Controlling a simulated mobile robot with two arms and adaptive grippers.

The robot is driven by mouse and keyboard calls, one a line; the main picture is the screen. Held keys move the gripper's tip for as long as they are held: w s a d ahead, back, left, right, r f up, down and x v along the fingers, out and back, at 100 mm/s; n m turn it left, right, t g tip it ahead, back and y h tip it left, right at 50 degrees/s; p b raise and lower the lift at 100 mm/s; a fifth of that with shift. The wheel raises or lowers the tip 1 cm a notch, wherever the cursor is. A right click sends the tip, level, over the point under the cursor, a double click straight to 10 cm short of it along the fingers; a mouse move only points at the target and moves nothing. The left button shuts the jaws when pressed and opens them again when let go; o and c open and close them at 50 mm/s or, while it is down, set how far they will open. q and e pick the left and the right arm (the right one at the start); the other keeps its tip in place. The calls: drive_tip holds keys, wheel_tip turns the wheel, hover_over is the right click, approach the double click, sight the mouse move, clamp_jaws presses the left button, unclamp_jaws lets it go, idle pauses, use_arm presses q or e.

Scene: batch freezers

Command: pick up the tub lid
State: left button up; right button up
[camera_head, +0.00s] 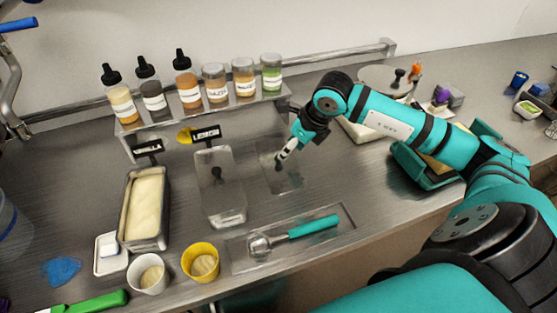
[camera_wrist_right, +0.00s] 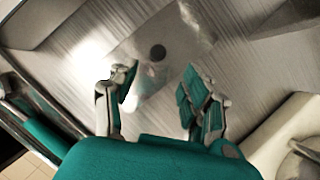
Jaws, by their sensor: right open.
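The tub lid (camera_head: 268,181) is a clear flat rectangle lying on the steel counter, just right of a clear tub (camera_head: 222,197). In the right wrist view the lid (camera_wrist_right: 187,48) shows with a round dark knob (camera_wrist_right: 158,52). My right gripper (camera_head: 284,155) is over the lid, fingers pointing down, and partly covers it in the head view. In the right wrist view the gripper (camera_wrist_right: 157,78) is open, its fingers apart with nothing between them and the knob ahead of their tips. I cannot tell the exact height above the knob. My left gripper is not in view.
A rack of bottles and jars (camera_head: 200,95) stands behind. A metal pan of cream-coloured stuff (camera_head: 146,207) is left of the tub. A scoop with a teal handle (camera_head: 312,227) lies on a tray in front. A white cup (camera_head: 148,275) and yellow cup (camera_head: 200,262) stand front left.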

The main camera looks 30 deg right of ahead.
sight(279, 161)
drive_tip(key=w+f, duration=0.1)
drive_tip(key=a+f+p, duration=0.1)
drive_tip(key=w+f+p, duration=0.1)
drive_tip(key=f, duration=0.1)
drive_tip(key=shift+w+a, duration=0.3)
drive_tip(key=shift+w+f, duration=0.1)
drive_tip(key=shift+f, duration=0.2)
drive_tip(key=shift+c, duration=0.4)
clamp_jaws()
